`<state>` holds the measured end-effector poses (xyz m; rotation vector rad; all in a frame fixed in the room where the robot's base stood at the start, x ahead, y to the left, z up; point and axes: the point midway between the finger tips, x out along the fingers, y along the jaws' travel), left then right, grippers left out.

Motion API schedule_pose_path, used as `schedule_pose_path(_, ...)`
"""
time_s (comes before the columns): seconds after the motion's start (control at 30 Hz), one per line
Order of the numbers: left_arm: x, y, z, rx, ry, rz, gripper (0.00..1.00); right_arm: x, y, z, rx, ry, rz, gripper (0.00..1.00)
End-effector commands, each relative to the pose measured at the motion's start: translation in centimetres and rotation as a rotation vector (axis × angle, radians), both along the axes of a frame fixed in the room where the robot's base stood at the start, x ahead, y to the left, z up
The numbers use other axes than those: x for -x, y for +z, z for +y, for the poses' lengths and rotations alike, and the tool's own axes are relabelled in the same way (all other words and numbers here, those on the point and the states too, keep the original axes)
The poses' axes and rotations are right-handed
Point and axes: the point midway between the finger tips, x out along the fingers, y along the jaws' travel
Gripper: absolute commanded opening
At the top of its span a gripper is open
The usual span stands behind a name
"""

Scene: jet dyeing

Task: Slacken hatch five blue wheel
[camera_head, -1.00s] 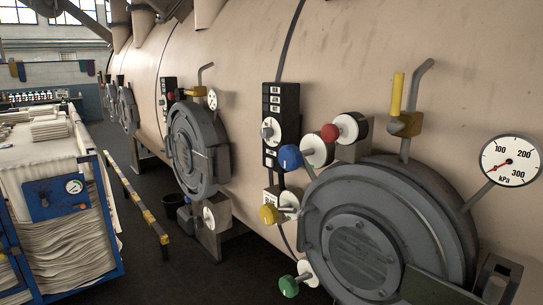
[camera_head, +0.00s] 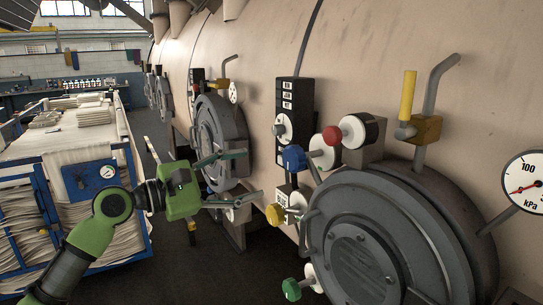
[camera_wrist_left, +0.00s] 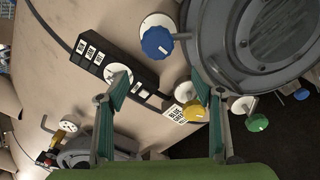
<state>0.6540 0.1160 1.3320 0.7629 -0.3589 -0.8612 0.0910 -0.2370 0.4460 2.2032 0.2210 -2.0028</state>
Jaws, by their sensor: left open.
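The blue wheel (camera_head: 294,158) sits at the upper left of the near round grey hatch (camera_head: 362,262), on a short white-flanged stem. In the left wrist view the blue wheel (camera_wrist_left: 157,41) is at the upper middle, beyond the fingertips. My left gripper (camera_head: 252,174) is open and empty, left of the blue wheel and apart from it, its fingers pointing right. In the left wrist view its two green fingers (camera_wrist_left: 159,82) are spread wide. No hatch number is readable. My right gripper is not in view.
A red wheel (camera_head: 332,135), a yellow wheel (camera_head: 275,213) and a green wheel (camera_head: 291,289) are close by. A black dial panel (camera_head: 292,110) stands behind the blue wheel. A yellow-handled lever (camera_head: 408,95) and a kPa gauge (camera_head: 526,185) are to the right. A blue-framed fabric cart (camera_head: 95,165) stands left.

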Motion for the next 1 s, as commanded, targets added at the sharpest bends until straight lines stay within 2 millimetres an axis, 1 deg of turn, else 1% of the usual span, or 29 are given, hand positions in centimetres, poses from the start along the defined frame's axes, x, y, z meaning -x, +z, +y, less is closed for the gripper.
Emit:
schedule_pose_path(0.03,0.7,1.0,-0.4,0.012,-0.021,0.006,0.61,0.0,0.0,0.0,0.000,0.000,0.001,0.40)
schedule_pose_path(0.1,1.2,1.6,-0.9,0.023,-0.035,0.015,0.61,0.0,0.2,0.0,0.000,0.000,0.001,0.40)
schedule_pose_path(0.17,1.0,1.8,-1.3,0.029,-0.039,0.019,0.61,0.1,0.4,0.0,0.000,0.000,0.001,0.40)
schedule_pose_path(0.27,0.3,2.0,-2.4,0.029,-0.040,0.019,0.61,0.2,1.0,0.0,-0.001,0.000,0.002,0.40)
schedule_pose_path(0.5,-2.7,2.2,-6.4,0.030,-0.039,0.019,0.61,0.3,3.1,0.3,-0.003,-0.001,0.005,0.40)
schedule_pose_path(0.7,-5.1,1.9,-9.6,0.028,-0.037,0.019,0.61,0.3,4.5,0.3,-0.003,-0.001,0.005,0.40)
schedule_pose_path(0.83,-6.1,1.8,-10.9,0.028,-0.036,0.018,0.61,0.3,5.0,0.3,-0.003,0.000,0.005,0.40)
schedule_pose_path(1.0,-6.8,1.6,-11.8,0.027,-0.035,0.016,0.61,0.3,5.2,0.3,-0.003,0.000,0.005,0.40)
